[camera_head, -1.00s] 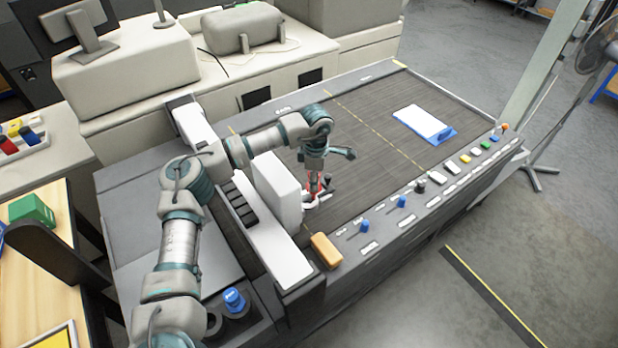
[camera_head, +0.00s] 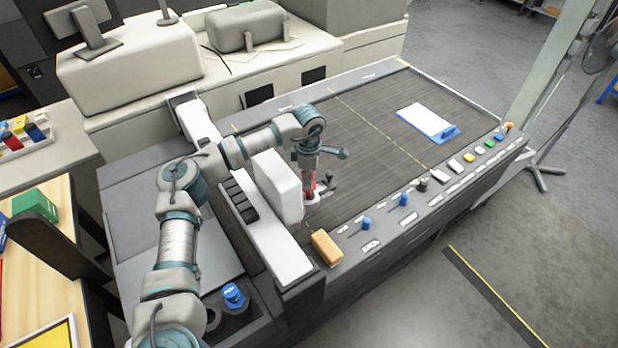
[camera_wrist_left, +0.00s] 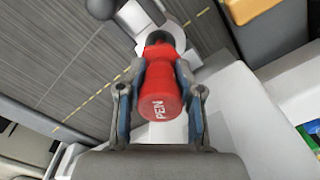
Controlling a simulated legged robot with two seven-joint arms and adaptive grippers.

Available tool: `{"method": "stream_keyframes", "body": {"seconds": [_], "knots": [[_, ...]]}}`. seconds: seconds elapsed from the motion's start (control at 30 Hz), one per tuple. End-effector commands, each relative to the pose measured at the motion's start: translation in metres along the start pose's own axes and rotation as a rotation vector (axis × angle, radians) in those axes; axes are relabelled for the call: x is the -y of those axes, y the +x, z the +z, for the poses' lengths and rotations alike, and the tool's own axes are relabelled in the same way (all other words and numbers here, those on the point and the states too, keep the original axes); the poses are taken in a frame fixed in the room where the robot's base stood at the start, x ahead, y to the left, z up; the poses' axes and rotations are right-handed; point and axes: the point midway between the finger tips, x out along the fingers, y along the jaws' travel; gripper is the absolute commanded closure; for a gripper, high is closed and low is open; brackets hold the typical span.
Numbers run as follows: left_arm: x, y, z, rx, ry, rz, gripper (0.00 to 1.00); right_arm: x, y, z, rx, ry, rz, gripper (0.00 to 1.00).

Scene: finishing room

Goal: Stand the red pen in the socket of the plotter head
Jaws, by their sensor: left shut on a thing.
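The red pen (camera_wrist_left: 160,100), marked PEN on its end cap, is between the fingers of my left gripper (camera_wrist_left: 160,105). The pen looks close to upright. In the wrist view, a white ring-like part of the plotter head (camera_wrist_left: 150,35) lies directly beyond the pen. The socket opening is hidden, so I cannot tell how far the pen is inside it. My right gripper is not in view.
The dark plotter bed (camera_head: 370,150) is mostly clear, with a blue clipboard (camera_head: 428,123) on its far right. An orange block (camera_head: 326,248) lies on the front edge beside blue knobs (camera_head: 366,223). A blue-capped item (camera_head: 233,295) stands in a holder near my arm.

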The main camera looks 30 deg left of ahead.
Motion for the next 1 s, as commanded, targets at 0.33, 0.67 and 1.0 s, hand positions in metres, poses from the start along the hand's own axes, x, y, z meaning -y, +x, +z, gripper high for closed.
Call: {"method": "stream_keyframes", "body": {"seconds": [0.33,0.67,1.0], "knots": [[-0.002,0.002,-0.007,0.005,-0.002,-0.002,1.0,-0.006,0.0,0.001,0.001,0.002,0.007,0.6],[0.0,0.0,0.0,-0.001,-0.001,0.0,0.35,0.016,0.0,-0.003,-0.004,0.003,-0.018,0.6],[-0.002,-0.032,-0.004,0.005,-0.001,0.002,0.35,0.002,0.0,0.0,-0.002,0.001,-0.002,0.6]]}}
